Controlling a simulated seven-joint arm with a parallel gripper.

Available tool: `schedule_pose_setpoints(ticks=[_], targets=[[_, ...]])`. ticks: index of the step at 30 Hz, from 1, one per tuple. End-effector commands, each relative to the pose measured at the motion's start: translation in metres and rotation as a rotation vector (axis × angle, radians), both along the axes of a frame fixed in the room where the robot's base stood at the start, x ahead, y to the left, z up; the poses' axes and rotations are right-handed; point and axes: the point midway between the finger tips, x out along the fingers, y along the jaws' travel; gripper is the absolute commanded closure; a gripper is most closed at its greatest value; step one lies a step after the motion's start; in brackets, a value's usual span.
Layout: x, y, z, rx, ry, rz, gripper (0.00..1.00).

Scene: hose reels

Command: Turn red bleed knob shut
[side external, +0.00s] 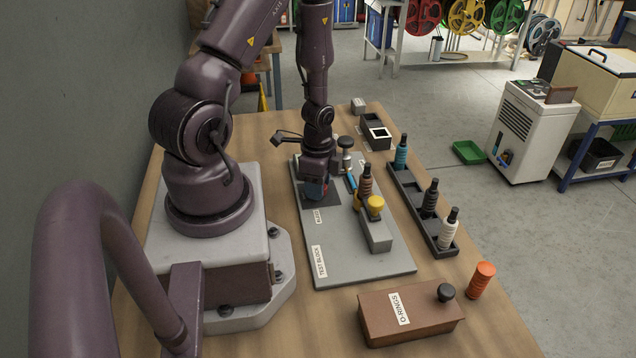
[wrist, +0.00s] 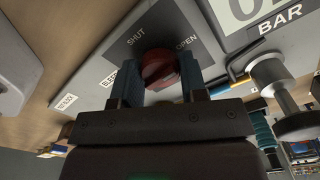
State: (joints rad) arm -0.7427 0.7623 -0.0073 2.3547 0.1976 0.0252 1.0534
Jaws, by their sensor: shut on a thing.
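The red bleed knob (wrist: 160,68) sits on a dark plate (wrist: 178,22) marked SHUT and OPEN in the wrist view. My gripper (wrist: 160,82) is shut on the knob, with one blue-grey finger on each side of it. In the side external view my gripper (side external: 316,186) points down at the dark plate on the grey test block (side external: 358,266), and only a little red shows between the fingers. The knob's exact pointing direction is hard to read.
A grey block with a yellow knob (side external: 375,204) stands to the right of my gripper, beside a brown-and-black fitting (side external: 365,182). A dark rack (side external: 418,200) holds several bottle-like fittings. A brown O-rings box (side external: 410,311) and an orange cylinder (side external: 481,280) stand in front.

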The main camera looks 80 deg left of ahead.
Motion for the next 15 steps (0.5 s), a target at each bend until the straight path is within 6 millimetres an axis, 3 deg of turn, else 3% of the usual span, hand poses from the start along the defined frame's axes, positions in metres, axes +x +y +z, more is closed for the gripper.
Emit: schedule_pose_setpoints(ticks=[15], targets=[[0.0,-0.0004,0.0006,0.001,0.0,0.434,0.84]])
